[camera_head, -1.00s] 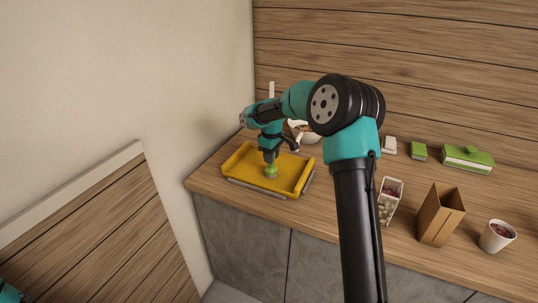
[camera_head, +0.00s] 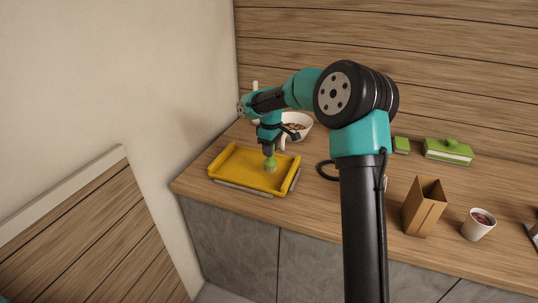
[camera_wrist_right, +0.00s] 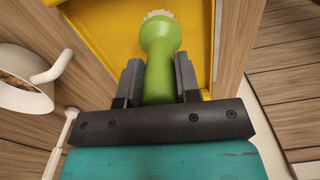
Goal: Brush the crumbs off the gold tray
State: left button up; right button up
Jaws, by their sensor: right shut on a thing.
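The gold tray (camera_head: 232,170) lies on the wooden counter near its left end, on a flat grey thing (camera_head: 243,191) that shows along its front edge. My right gripper (camera_head: 268,149) is over the tray, shut on a green brush (camera_head: 270,166). The brush head is at the tray floor, right of the tray's middle. In the wrist view the green brush (camera_wrist_right: 158,60) sits between both fingers, its pale bristles over the yellow tray (camera_wrist_right: 100,30). I cannot make out crumbs in either view. My left gripper is out of view.
A brown paper bag (camera_head: 418,212), a white cup (camera_head: 478,224) and green-lidded boxes (camera_head: 448,151) are to the right. The wall borders the left. My right arm hides the counter's middle.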

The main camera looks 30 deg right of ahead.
jog(key=shift+r, duration=1.85)
jog(key=shift+s, duration=0.1)
